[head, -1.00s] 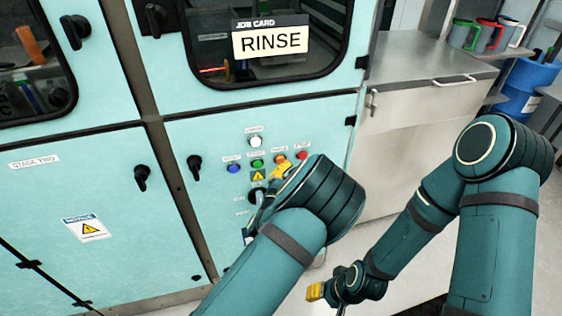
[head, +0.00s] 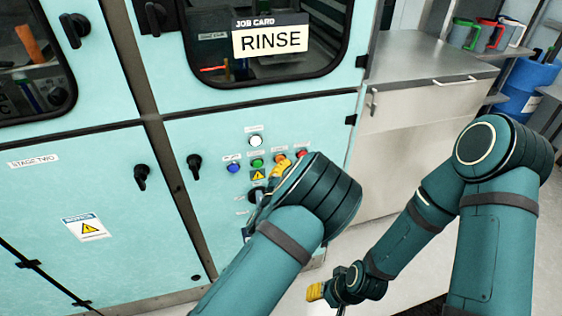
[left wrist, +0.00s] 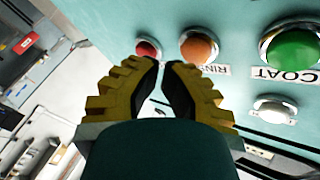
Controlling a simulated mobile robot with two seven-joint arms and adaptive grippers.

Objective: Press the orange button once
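The orange button (head: 280,160) sits in the row of buttons on the teal panel, between green and red. It shows larger in the left wrist view (left wrist: 198,48), above a label reading RINSE upside down. My left gripper (head: 281,167) is at the panel, its yellow fingertips overlapping the button's lower edge in the head view. In the left wrist view its fingertips (left wrist: 164,65) nearly meet, with nothing between them, just left of and below the orange button. Contact cannot be told. My right gripper (head: 315,292) hangs low, away from the panel; its fingers are unclear.
Close by are a red button (head: 302,155), a green button (head: 257,164), a blue button (head: 233,168) and a white button (head: 256,142). A job card (head: 270,39) reads RINSE. A grey counter (head: 425,75) stands right of the machine.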

